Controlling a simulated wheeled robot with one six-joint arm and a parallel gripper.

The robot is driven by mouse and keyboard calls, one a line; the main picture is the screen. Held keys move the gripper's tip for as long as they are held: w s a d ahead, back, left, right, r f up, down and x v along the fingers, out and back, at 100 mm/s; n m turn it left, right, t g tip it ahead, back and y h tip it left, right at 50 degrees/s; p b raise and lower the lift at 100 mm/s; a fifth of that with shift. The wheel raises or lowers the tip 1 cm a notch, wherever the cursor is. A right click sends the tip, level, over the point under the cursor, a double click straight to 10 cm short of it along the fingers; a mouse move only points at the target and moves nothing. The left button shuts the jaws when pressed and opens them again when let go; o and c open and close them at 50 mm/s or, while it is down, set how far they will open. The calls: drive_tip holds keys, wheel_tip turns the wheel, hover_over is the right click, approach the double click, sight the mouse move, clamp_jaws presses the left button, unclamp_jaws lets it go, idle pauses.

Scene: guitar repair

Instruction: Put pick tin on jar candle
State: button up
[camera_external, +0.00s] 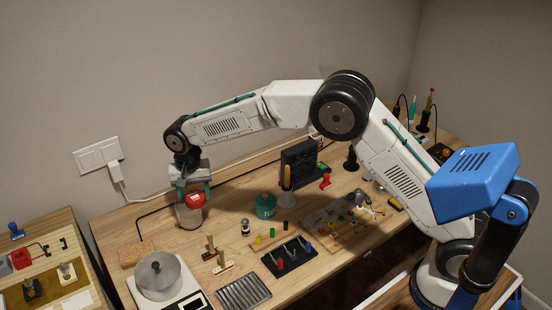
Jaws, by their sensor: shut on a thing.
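A small red tin (195,200), which I take to be the pick tin, is between the fingers of my gripper (194,194). My gripper points down and is shut on the tin. The pale jar candle (189,217) stands on the wooden workbench directly below the tin. The tin looks to be at the jar's top. From this angle I cannot tell whether it touches the jar or hangs just above it. The fingers hide part of the tin's sides.
A teal bottle (265,206) stands right of the jar. Small tools and a black tray (288,257) fill the middle front. A cable runs along the back. Bare wood surrounds the jar.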

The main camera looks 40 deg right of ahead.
sight(188, 194)
drive_tip(key=shift+w+a, duration=0.25)
drive_tip(key=shift+w, duration=0.25)
drive_tip(key=shift+w+a, duration=0.2)
drive_tip(key=shift+w, duration=0.3)
drive_tip(key=shift+w+f, duration=0.2)
drive_tip(key=shift+f, duration=1.65)
drive_tip(key=shift+f, duration=0.15)
drive_tip(key=o, duration=1)
wheel_tip(188, 194, up, 12)
drive_tip(key=shift+r, duration=0.2)
drive_tip(key=shift+r, duration=0.1)
